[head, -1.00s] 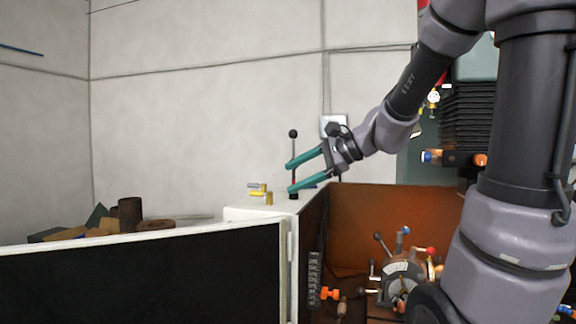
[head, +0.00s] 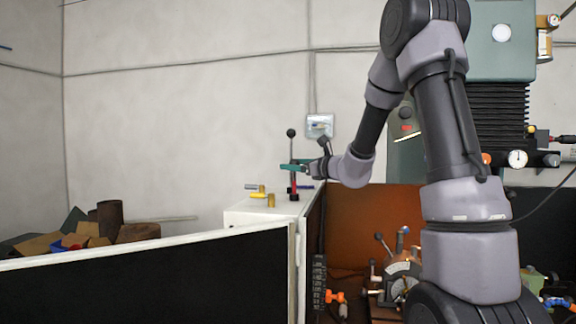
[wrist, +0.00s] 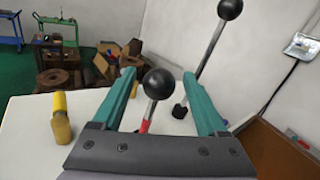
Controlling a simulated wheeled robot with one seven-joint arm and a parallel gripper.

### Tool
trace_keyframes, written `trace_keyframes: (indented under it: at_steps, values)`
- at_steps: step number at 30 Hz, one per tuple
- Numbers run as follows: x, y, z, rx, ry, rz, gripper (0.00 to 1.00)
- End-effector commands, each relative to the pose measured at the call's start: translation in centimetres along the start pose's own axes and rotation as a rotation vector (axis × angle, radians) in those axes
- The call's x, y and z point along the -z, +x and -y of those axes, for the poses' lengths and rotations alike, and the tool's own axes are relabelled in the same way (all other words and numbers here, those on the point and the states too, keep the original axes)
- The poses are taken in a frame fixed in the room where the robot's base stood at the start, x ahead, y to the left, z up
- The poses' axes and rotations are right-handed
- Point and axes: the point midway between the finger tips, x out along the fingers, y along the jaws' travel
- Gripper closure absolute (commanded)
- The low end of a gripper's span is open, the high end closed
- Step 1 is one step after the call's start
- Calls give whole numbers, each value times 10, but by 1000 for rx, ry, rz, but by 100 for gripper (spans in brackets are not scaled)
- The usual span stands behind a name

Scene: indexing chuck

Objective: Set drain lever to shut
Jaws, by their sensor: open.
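My gripper (head: 288,167) is open above the white cabinet top (head: 245,212). In the wrist view, a lever with a black ball knob and a red band (wrist: 158,83) stands between the teal fingers (wrist: 158,76), its lower part hidden by the gripper body. I see a gap on both sides of the knob. A second, taller black-knobbed lever (wrist: 230,9) leans to the right just beyond the fingers; its base is on the white top. A tall black-knobbed lever (head: 291,133) shows in the head view at the gripper. No readable label tells which lever is the drain lever.
A yellow-handled brass fitting (wrist: 60,118) stands left of the gripper on the white top. A grey wall box (head: 320,126) is behind. An orange-walled enclosure (head: 370,215) with a machine fixture (head: 400,275) lies to the right. Scrap blocks (head: 100,230) lie far left.

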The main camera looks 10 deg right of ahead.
Motion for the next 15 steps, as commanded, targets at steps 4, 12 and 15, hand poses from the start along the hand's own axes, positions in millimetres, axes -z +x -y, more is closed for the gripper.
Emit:
trace_keyframes:
  at_steps: [4,12,15]
  values:
    - [0,21,-1,-2,0,0,24]
    - [0,32,0,-1,0,-1,24]
    - [0,32,0,-1,0,0,24]
